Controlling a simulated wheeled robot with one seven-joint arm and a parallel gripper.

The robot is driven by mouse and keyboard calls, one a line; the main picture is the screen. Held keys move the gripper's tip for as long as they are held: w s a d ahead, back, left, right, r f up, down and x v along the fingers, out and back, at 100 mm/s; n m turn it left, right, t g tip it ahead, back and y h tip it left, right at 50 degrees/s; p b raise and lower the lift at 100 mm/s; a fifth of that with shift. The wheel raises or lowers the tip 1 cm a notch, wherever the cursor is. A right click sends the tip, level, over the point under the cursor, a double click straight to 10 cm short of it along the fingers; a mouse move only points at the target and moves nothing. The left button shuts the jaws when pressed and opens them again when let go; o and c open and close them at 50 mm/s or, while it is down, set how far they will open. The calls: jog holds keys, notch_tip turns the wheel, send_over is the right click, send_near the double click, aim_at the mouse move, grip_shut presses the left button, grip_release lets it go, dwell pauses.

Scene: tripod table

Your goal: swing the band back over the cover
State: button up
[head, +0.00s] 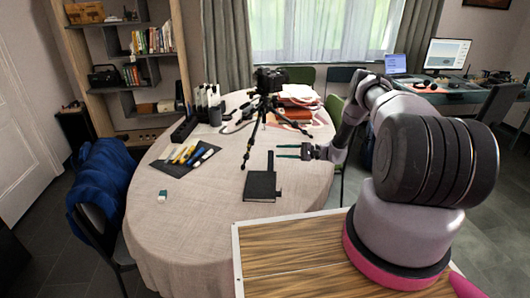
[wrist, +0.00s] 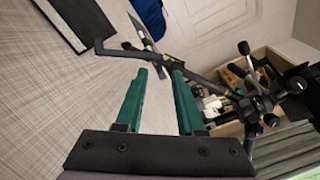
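A black notebook (head: 260,186) lies closed on the round table, in front of the tripod. A narrow dark strip (head: 270,160) shows just beyond its back edge; I cannot tell whether it is the band. A small dark tab (head: 279,193) sticks out at its right side. In the wrist view a dark flat thing with a pale edge (wrist: 62,18), probably the notebook, is at the upper left. My gripper (head: 278,151) is above the table, behind and right of the notebook, pointing left. Its teal fingers (wrist: 158,70) are apart with nothing between them.
A camera on a black tripod (head: 263,105) stands close beyond my gripper; its legs cross the wrist view (wrist: 190,65). A dark mat with pens (head: 188,157) lies left, a small green-white block (head: 163,195) nearer. Books (head: 290,113) are behind. The cloth left of the notebook is clear.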

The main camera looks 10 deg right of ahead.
jog(key=x, duration=0.7)
jog(key=shift+a, duration=0.35)
grip_shut()
